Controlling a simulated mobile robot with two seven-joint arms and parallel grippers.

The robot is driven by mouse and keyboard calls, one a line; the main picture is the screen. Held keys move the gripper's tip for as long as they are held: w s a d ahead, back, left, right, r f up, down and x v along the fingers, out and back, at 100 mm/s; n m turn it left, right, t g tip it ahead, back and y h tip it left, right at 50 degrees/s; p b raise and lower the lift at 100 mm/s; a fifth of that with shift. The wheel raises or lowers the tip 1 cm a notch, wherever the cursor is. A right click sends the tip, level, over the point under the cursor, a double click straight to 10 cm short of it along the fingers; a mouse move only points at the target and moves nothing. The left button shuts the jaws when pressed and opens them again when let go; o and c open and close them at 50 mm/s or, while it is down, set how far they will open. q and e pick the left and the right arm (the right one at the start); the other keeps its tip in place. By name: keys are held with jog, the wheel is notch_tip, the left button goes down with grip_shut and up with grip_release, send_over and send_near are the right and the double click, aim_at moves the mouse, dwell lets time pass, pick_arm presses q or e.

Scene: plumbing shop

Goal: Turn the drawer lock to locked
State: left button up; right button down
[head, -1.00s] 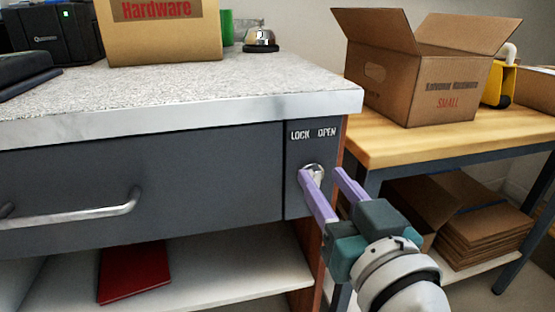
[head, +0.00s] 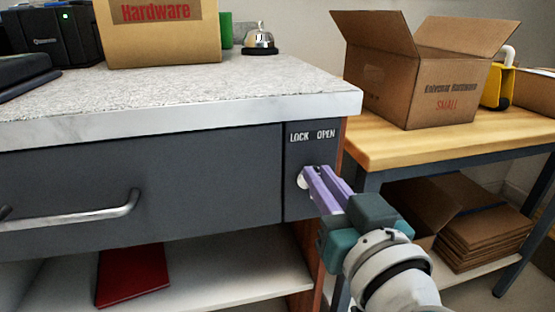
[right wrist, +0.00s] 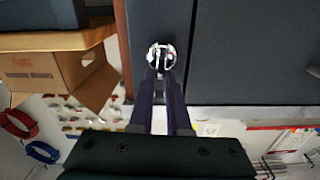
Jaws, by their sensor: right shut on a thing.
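The drawer lock (head: 303,181) is a round silver piece on the dark panel right of the drawer (head: 200,175), below the words LOCK and OPEN (head: 313,135). My right gripper (head: 314,177) reaches it from the lower right, its purple fingers closed together at the lock. In the right wrist view the shiny lock (right wrist: 161,55) sits at the tips of the fingers (right wrist: 161,78), which are shut on it. The fingers hide most of the lock in the head view, so I cannot tell which way it is turned. My left gripper is not in view.
The drawer handle (head: 75,213) sticks out at the left. The countertop (head: 250,85) overhangs above the lock. A wooden workbench (head: 430,140) with an open cardboard box (head: 400,85) stands at the right. A red folder (head: 135,275) lies on the lower shelf.

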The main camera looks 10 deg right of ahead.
jog(key=shift+m, duration=0.3)
jog(key=shift+d+f+m+b, duration=0.2)
jog(key=shift+d+f+m, duration=0.1)
jog(key=shift+m, duration=2.25)
jog(key=shift+d+f+m+b, duration=0.2)
jog(key=shift+d+f+m, duration=0.1)
jog(key=shift+m, duration=2.3)
jog(key=shift+d+f+m+b, duration=0.2)
jog(key=shift+d+f+m, duration=0.1)
jog(key=shift+m, duration=2.25)
jog(key=c, duration=0.9)
grip_release()
jog(key=s+p, duration=0.1)
jog(key=s, duration=0.9)
jog(key=shift+d, duration=0.15)
